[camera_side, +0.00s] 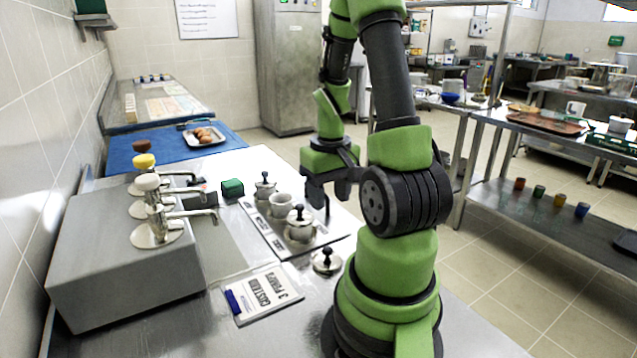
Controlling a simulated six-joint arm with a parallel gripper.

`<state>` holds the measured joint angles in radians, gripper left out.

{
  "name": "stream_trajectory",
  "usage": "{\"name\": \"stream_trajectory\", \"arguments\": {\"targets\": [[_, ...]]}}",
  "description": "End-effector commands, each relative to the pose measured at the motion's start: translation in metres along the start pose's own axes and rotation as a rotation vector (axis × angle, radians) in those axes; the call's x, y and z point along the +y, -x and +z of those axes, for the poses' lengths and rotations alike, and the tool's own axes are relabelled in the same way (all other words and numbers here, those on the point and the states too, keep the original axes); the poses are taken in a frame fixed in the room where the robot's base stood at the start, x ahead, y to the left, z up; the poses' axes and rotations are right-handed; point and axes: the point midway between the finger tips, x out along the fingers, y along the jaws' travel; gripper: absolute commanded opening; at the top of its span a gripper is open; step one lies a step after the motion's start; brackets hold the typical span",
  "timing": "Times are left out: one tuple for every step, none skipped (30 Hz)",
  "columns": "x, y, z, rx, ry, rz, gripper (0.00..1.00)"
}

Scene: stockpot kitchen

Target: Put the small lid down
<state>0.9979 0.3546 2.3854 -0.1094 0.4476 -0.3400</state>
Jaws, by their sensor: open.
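A lid (327,261) with a black knob lies on the steel counter, just in front of the strip that carries the pots. On that strip, the near pot (300,230) and the far pot (264,190) each have a lid with a dark knob on top. The middle pot (280,205) looks open. My gripper (327,197) is open, pointing down to the right of the pots and above the loose lid. It appears empty. Part of it is hidden behind my arm.
A row of pump dispensers (155,225) stands on a steel box at the left. A labelled card (264,296) lies in front. A green block (232,187) sits behind the strip. A tray with eggs (204,138) rests on a blue mat (160,152) at the back.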

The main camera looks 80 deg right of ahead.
Motion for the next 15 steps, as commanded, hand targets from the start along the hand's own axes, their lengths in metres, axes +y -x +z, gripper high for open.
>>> {"name": "stream_trajectory", "arguments": {"targets": [[-0.008, 0.009, -0.003, 0.026, 0.017, 0.002, 0.47], [-0.015, 0.015, -0.004, 0.044, 0.030, 0.001, 0.47], [-0.025, 0.026, -0.006, 0.074, 0.047, -0.001, 0.47], [-0.035, 0.035, -0.006, 0.100, 0.063, -0.006, 0.47], [-0.046, 0.045, -0.006, 0.129, 0.082, -0.014, 0.47], [-0.062, 0.059, -0.003, 0.169, 0.107, -0.030, 0.47], [-0.074, 0.070, 0.000, 0.200, 0.125, -0.047, 0.47], [-0.086, 0.080, 0.005, 0.230, 0.146, -0.066, 0.47], [-0.101, 0.094, 0.013, 0.268, 0.173, -0.097, 0.47], [-0.112, 0.103, 0.020, 0.294, 0.193, -0.123, 0.47], [-0.122, 0.113, 0.029, 0.318, 0.214, -0.152, 0.47], [-0.133, 0.124, 0.040, 0.346, 0.240, -0.194, 0.47], [-0.140, 0.132, 0.050, 0.364, 0.259, -0.226, 0.47], [-0.146, 0.138, 0.059, 0.380, 0.279, -0.258, 0.47], [-0.153, 0.146, 0.071, 0.396, 0.303, -0.301, 0.47]]}}
